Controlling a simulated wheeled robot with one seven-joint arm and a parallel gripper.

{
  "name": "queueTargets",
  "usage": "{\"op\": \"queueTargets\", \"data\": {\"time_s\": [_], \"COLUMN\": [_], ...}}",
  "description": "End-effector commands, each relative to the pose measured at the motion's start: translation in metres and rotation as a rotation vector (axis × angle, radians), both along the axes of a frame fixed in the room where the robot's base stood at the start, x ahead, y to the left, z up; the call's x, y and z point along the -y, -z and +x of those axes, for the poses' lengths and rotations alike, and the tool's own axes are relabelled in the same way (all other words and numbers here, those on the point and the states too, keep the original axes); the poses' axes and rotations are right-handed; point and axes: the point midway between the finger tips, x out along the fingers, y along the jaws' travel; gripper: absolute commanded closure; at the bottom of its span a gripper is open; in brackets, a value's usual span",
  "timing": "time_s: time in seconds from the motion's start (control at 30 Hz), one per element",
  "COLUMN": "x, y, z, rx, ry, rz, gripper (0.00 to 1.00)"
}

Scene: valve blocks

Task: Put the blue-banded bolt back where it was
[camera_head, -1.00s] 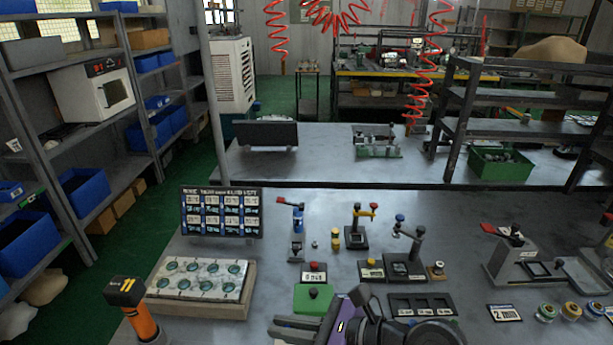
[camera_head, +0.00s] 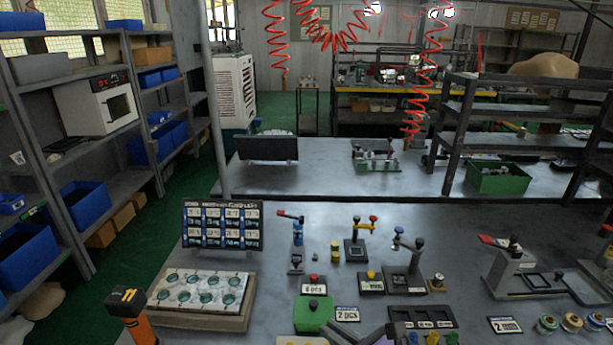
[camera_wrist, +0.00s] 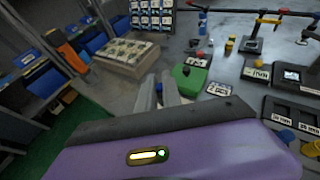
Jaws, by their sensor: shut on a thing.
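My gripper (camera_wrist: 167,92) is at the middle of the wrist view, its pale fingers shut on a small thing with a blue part. This looks like the blue-banded bolt (camera_wrist: 159,88), mostly hidden by the fingers. In the head view only a purple-grey part of my arm shows at the bottom edge; the fingertips are not clear there. The pale block with several round teal-ringed holes (camera_head: 201,291) lies on a wooden base at the left of the bench; it also shows beyond my gripper in the wrist view (camera_wrist: 122,53). Whether bolts sit in its holes is too small to tell.
A green block with a black knob (camera_head: 313,313) stands right of the holed block. A black slotted tray (camera_head: 422,317) is farther right, with blue and yellow pieces before it. An orange-handled tool (camera_head: 138,318) stands at the left edge. A picture board (camera_head: 222,226) stands behind.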

Motion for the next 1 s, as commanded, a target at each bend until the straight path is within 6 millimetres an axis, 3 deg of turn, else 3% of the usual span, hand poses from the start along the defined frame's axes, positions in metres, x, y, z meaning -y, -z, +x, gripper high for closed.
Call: {"op": "queueTargets", "data": {"time_s": [0.03, 0.2, 0.4, 0.7, 1.0], "x": [0.018, 0.069, 0.107, 0.132, 0.147], "y": [0.017, 0.062, 0.106, 0.163, 0.168], "z": [-0.004, -0.022, -0.054, -0.108, -0.114], "rx": [-0.008, -0.009, -0.009, -0.006, -0.001], "ry": [0.062, 0.251, 0.417, 0.579, 0.625], "rz": [0.000, 0.002, 0.005, 0.002, 0.002], "gripper": [1.00, 1.00, 1.00, 1.00, 1.00]}}
